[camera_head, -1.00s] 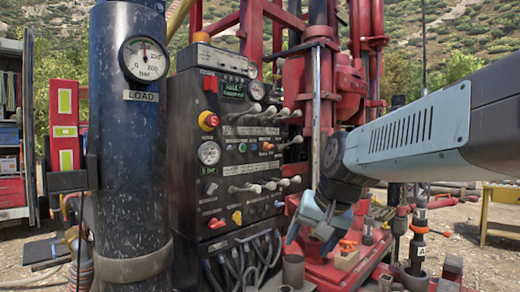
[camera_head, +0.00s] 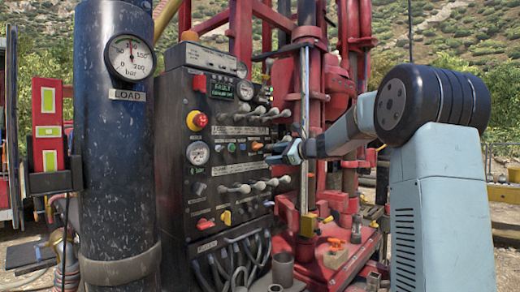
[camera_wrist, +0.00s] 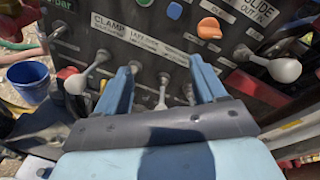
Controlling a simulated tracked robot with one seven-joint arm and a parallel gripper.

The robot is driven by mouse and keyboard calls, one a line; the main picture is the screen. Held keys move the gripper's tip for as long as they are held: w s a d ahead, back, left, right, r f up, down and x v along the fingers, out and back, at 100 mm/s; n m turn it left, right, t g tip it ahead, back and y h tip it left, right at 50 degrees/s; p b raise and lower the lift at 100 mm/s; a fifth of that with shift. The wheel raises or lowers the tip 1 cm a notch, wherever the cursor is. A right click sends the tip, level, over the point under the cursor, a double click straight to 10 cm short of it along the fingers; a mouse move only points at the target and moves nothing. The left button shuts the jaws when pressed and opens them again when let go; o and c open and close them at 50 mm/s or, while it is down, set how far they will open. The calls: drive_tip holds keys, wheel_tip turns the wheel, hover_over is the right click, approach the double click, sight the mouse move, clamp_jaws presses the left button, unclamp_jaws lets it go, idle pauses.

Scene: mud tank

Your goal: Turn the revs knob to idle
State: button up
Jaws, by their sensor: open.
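The black control panel (camera_head: 172,160) stands left of centre in the head view, with knobs, gauges and levers. An orange knob (camera_head: 257,146) sits near its right edge and shows in the wrist view (camera_wrist: 209,28). A yellow knob (camera_head: 226,217) and a red knob (camera_head: 205,224) are lower down. I cannot read which one is marked revs. My gripper (camera_head: 276,153) is just right of the orange knob in the head view. In the wrist view my open gripper (camera_wrist: 160,66) faces the panel, with a pale lever knob (camera_wrist: 162,94) appearing between its fingers.
Pale levers (camera_head: 247,187) stick out from the panel in rows, close to my gripper. A red emergency knob (camera_head: 196,121) is at upper left. The dark LOAD column (camera_head: 115,190) stands left of the panel. Red drill machinery (camera_head: 345,95) rises behind the arm. A blue bucket (camera_wrist: 28,82) is at left.

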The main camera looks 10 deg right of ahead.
sight(260, 147)
drive_tip(key=w+d+r+m+t, duration=0.2)
drive_tip(key=w+d+m, duration=0.15)
drive_tip(key=d, duration=0.25)
drive_tip(key=x, duration=1.4)
drive_tip(key=shift+w, duration=0.2)
drive_tip(key=c, duration=1)
drive_tip(key=shift+a, duration=0.2)
drive_tip(key=shift+c, duration=0.3)
drive_tip(key=shift+n, duration=0.25)
